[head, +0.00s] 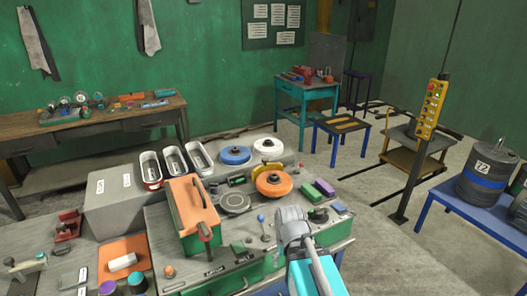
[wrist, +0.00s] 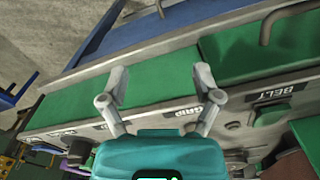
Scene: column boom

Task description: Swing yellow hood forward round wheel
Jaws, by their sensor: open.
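The yellow hood (head: 262,170) shows as a small curved piece at the back left of an orange wheel (head: 273,184) with a black hub, on the grey bench top. The wheel covers part of the hood. My gripper (head: 291,222) is in front of the wheel, near the bench's front edge, apart from both wheel and hood. In the wrist view my gripper (wrist: 161,85) has its two fingers spread with nothing between them, over the green drawer fronts of the bench. The hood is not seen in the wrist view.
A blue-tipped lever (head: 262,222) stands just left of my gripper. Green and purple blocks (head: 324,187) lie right of the wheel. An orange-topped case (head: 192,203) stands to the left. Blue and white wheels (head: 235,155) sit behind.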

